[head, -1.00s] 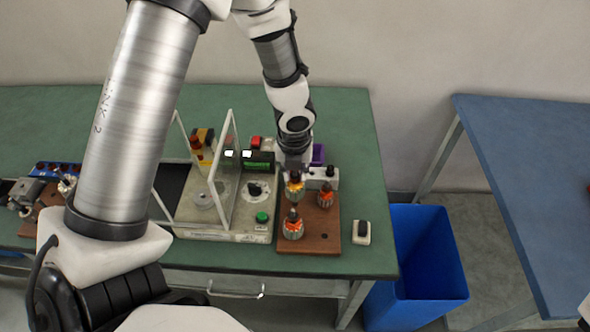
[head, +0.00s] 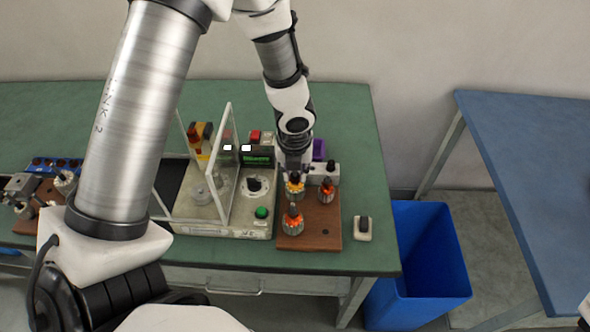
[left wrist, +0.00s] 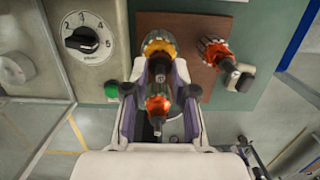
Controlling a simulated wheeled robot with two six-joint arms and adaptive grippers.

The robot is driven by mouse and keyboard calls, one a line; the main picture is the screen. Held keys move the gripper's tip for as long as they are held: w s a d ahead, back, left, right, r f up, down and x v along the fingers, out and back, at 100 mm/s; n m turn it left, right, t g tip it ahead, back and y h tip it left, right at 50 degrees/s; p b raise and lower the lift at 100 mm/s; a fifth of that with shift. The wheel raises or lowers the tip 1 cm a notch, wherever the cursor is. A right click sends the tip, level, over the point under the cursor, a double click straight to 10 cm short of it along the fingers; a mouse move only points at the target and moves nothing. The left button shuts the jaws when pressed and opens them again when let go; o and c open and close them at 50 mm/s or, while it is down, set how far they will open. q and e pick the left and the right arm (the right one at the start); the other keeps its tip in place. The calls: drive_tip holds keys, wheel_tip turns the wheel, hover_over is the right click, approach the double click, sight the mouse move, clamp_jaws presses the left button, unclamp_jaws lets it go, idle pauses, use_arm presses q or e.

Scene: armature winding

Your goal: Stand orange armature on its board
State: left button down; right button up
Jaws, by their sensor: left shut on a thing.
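The orange armature (head: 294,189), amber-topped with pale windings and a dark shaft, is upright at the back left of the brown board (head: 311,241). It also shows in the left wrist view (left wrist: 158,46). I cannot tell whether its base is fully seated. My left gripper (head: 294,174) is directly above it, shut on its shaft; the finger pads (left wrist: 160,70) flank the shaft in the left wrist view. Two redder armatures stand on the board, one at the front (head: 293,224) and one at the right (head: 326,193). My right gripper is not in view.
A machine with a clear guard (head: 222,165), a dial (head: 255,185) and a green button (head: 262,213) stands close left of the board. A small switch (head: 363,229) lies to the right. A purple item (head: 318,149) is behind. A blue bin (head: 425,250) stands beyond the table.

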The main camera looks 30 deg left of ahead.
use_arm(q)
drive_tip(key=shift+f+b, duration=0.3)
drive_tip(key=shift+f, duration=0.05)
idle(0.3)
drive_tip(key=c, duration=0.9)
unclamp_jaws()
drive_tip(key=shift+o, duration=0.2)
drive_tip(key=shift+r, duration=0.1)
wheel_tip(320, 180, up, 4)
drive_tip(key=p, duration=0.5)
drive_tip(key=shift+r, duration=0.25)
drive_tip(key=shift+f, duration=0.1)
